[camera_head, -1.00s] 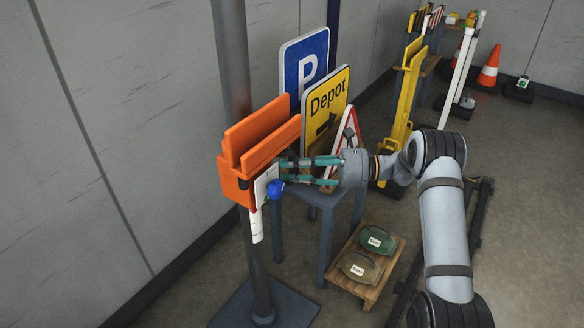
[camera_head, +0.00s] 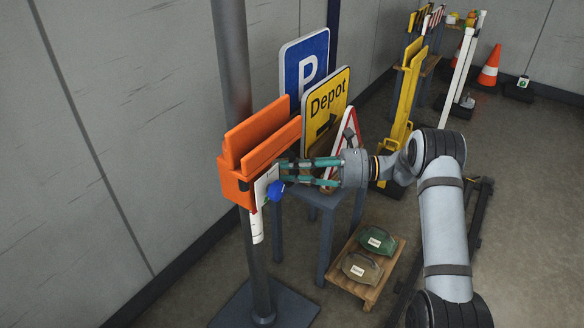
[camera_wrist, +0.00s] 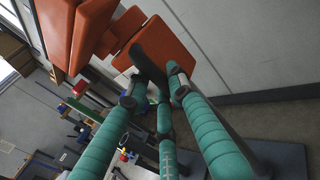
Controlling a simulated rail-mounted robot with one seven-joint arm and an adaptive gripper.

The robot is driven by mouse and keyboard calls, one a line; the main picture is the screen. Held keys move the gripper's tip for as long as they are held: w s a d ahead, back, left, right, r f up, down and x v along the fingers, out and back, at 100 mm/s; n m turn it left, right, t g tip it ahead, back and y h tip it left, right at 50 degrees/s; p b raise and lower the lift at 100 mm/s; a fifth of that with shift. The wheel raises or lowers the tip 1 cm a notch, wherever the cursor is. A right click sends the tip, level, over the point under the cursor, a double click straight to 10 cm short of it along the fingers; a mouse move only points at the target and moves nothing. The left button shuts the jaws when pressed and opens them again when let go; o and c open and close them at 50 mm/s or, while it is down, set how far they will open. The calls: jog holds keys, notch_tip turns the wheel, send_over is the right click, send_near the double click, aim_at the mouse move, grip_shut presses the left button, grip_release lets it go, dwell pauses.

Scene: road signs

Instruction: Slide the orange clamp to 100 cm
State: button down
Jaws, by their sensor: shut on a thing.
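The orange clamp (camera_head: 236,188) sits around the grey upright pole (camera_head: 232,60), with raised orange plates on top. A blue knob (camera_head: 275,191) shows at its right front corner, beside a white plate (camera_head: 263,186). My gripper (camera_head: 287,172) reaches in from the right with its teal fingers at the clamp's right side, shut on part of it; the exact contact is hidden. In the wrist view the teal fingers (camera_wrist: 155,96) close around a dark piece in front of the clamp's orange face (camera_wrist: 172,52). A white scale strip (camera_head: 257,228) hangs below the clamp; its marks are unreadable.
A blue parking sign (camera_head: 303,62), a yellow Depot sign (camera_head: 326,103) and a red-edged triangle sign (camera_head: 345,138) stand close behind my gripper, by a grey table (camera_head: 322,198). A pallet (camera_head: 368,291) with two weights lies below. The pole's foot plate (camera_head: 290,306) is on the floor.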

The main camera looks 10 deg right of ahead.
aim_at(300, 137)
notch_tip(300, 137, up, 10)
jog(key=p, duration=0.5)
jog(key=shift+r, duration=0.1)
jog(key=shift+w, duration=0.1)
jog(key=c, duration=1.6)
grip_release()
jog(key=shift+f, duration=0.3)
jog(key=shift+d, duration=0.1)
jog(key=v, duration=1.2)
jog(key=shift+f, duration=0.15)
